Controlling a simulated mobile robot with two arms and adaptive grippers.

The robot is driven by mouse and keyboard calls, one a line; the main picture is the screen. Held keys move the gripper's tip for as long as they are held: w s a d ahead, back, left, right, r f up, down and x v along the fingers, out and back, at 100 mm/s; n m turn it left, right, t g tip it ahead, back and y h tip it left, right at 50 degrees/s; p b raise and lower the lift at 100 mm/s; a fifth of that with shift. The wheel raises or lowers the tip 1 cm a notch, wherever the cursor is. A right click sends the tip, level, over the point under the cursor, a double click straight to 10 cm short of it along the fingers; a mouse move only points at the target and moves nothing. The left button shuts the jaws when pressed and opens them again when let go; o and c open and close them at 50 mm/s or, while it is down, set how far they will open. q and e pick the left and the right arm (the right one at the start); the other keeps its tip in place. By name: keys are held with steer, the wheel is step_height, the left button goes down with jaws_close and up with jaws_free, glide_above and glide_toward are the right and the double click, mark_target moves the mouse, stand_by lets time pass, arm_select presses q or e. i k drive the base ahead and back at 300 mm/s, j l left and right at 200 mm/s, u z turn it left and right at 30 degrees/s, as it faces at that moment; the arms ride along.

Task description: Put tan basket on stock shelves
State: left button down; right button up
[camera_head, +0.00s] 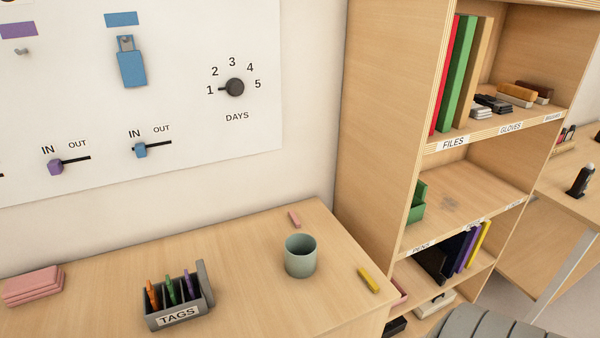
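I see no tan basket in this view. A tall light-wood shelf unit (385,120) stands right of centre; I cannot tell from its labels whether it is the stock shelves. Its upper shelf has the labels FILES and GLOVES and holds a red, a green (458,75) and a tan upright file, with small dark, white and brown items beside them. The middle shelf (465,195) has a green holder (416,203) at its left end and much bare board. The lower shelf holds dark, purple and yellow upright items (470,247). Neither of my grippers is in view.
A wooden desk (235,250) holds a grey TAGS box (178,318), a grey-green cup (300,257), a yellow block (368,280) and pink pads (33,286). A white wall board (180,120) hangs behind. A grey ribbed form (490,323) is at bottom right.

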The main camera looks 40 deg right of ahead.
mark_target(482, 186)
steer(key=k+z, duration=0.35)
steer(key=k+l+z, duration=0.1)
steer(key=z, duration=0.3)
steer(key=l+z, duration=0.15)
steer(key=l, duration=0.45)
steer(key=l+z, duration=0.15)
steer(key=l, duration=0.4)
steer(key=i+l+z, duration=0.15)
steer(key=l, duration=0.45)
steer(key=i+l, duration=0.1)
steer(key=l, duration=0.45)
steer(key=i+l, duration=0.1)
steer(key=l, duration=0.45)
steer(key=i+l, duration=0.1)
steer(key=l, duration=0.4)
steer(key=i+l, duration=0.1)
steer(key=l, duration=0.45)
steer(key=i+l, duration=0.1)
steer(key=l, duration=0.45)
steer(key=i+l, duration=0.1)
steer(key=l, duration=0.45)
steer(key=i, duration=0.5)
